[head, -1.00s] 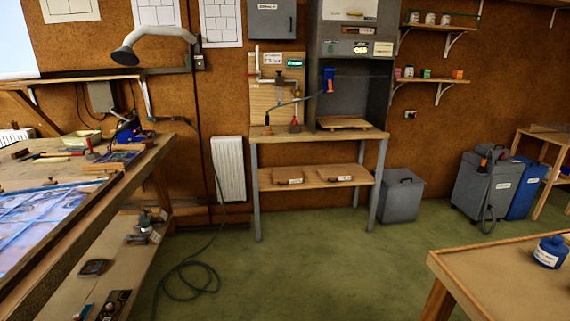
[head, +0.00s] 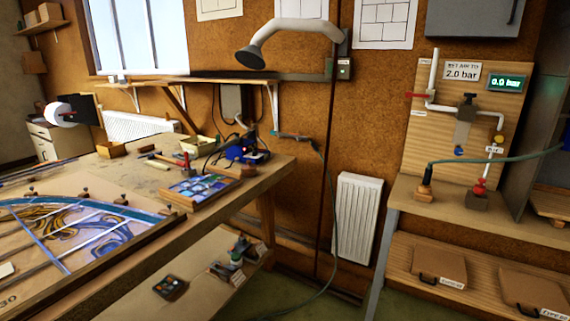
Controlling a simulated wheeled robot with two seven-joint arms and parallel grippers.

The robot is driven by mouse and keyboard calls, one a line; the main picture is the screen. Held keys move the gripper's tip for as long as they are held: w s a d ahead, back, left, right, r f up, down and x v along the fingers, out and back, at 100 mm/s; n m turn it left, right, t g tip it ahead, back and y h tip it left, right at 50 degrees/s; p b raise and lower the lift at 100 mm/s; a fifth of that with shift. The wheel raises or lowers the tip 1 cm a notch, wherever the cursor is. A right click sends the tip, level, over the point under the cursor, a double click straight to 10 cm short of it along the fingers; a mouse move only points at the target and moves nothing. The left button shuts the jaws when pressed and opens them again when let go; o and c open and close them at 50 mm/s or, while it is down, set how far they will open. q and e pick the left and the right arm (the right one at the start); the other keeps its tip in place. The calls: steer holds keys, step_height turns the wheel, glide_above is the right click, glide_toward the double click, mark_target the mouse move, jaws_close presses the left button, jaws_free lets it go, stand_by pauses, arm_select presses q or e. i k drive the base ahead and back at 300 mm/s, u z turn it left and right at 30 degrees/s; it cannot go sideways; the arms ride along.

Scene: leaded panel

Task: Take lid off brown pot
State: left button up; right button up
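I cannot make out a brown pot or its lid in the head view. Neither of my grippers is in view. On the workbench (head: 215,219) at the left lies a leaded panel (head: 60,240) with blue and amber glass. A tray of blue glass pieces (head: 200,187) and a blue bench unit (head: 247,149) with dark cables are behind it. A small pale yellow box (head: 198,144) and a red-handled tool (head: 186,161) lie nearby.
A grey hood arm (head: 290,27) hangs above the wall shelf (head: 190,79). A white radiator (head: 356,219) is on the wall. At the right, a pipe board (head: 450,141) carries a gauge reading 0.0 bar. Brown cases (head: 437,265) lie on a lower shelf. Small items sit under the bench.

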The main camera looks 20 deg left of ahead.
mark_target(248, 166)
steer(key=u, duration=0.9)
steer(key=i, duration=1.8)
steer(key=u, duration=0.85)
